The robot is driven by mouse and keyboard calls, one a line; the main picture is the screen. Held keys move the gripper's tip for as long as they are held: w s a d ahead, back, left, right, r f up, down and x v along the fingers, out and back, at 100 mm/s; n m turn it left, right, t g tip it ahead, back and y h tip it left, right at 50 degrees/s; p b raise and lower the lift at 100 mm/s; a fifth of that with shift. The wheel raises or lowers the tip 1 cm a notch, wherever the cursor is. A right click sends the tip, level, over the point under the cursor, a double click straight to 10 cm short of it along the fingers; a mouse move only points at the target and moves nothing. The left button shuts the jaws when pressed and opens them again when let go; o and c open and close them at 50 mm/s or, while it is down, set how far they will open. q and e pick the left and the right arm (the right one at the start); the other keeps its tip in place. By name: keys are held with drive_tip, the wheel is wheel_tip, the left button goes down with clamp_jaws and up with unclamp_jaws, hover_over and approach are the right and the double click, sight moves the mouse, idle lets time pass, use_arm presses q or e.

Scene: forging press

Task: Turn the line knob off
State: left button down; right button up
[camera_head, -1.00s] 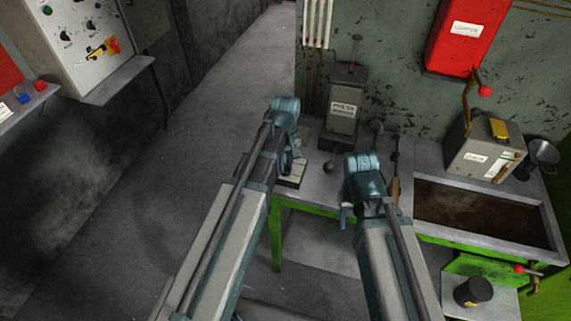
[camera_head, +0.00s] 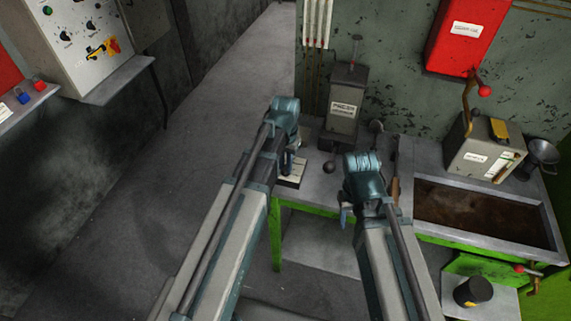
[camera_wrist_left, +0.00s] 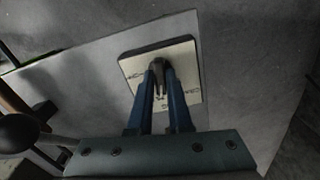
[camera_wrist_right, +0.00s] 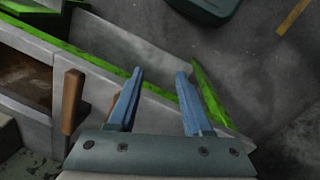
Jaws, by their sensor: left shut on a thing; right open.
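The line knob (camera_wrist_left: 157,65) is a small dark grey knob on a cream square plate (camera_wrist_left: 190,85) with dark marks, in the left wrist view. The plate also shows on the grey bench in the head view (camera_head: 291,180). My left gripper (camera_wrist_left: 159,76) is shut on the knob from above, its blue fingers on either side; the fingers hide part of the knob and of the plate's markings. In the head view my left gripper (camera_head: 290,164) is over the plate, largely hidden by its own wrist. My right gripper (camera_wrist_right: 158,78) is open and empty above the bench's front edge.
A grey box (camera_head: 343,105) with a label and a ball-ended lever stands behind the plate. A brown-filled trough (camera_head: 480,213), a lever box (camera_head: 482,150) and a funnel (camera_head: 543,157) are at right. A black can (camera_head: 473,291) stands lower right. The floor at left is clear.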

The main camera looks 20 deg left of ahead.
use_arm(q)
drive_tip(key=m, duration=0.4)
drive_tip(key=shift+m, duration=0.3)
drive_tip(key=m, duration=0.3)
drive_tip(key=shift+m, duration=0.4)
drive_tip(key=m, duration=0.4)
drive_tip(key=shift+m, duration=1.7)
drive_tip(key=c, duration=0.8)
unclamp_jaws()
drive_tip(key=shift+c, duration=0.2)
drive_tip(key=shift+r, duration=0.1)
